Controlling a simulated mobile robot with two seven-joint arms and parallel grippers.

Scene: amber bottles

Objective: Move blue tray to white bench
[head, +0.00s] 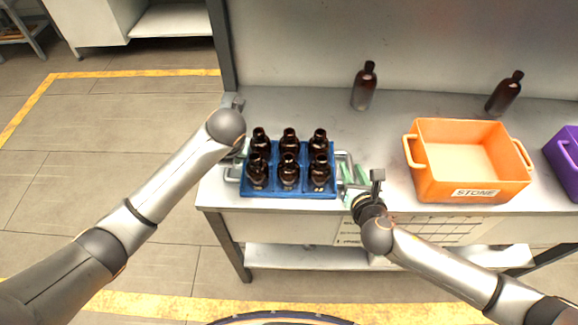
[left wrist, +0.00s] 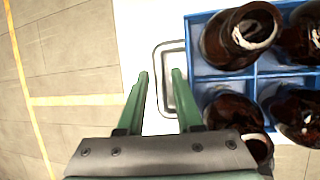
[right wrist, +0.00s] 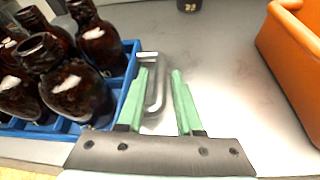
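The blue tray (head: 290,194) stands on a pale grey-white bench (head: 385,130) and holds several amber bottles (head: 289,172) in its compartments. It has a metal handle at each end. My left gripper (left wrist: 160,80) is open at the left handle (left wrist: 157,62), with the outer bar between its green fingers in the left wrist view. My right gripper (right wrist: 160,75) is open at the right handle (right wrist: 155,92), whose bar shows between its fingers. Neither gripper visibly clamps a handle. In the head view my left fingers are mostly hidden behind my wrist; the right fingertips (head: 354,173) show.
An orange crate (head: 424,190) labelled STONE stands right of the tray, with a purple crate (head: 562,160) beyond it. Two amber bottles (head: 364,88) (head: 504,95) stand behind on the bench. A grey post (head: 222,45) rises at the back left. Floor is clear at left.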

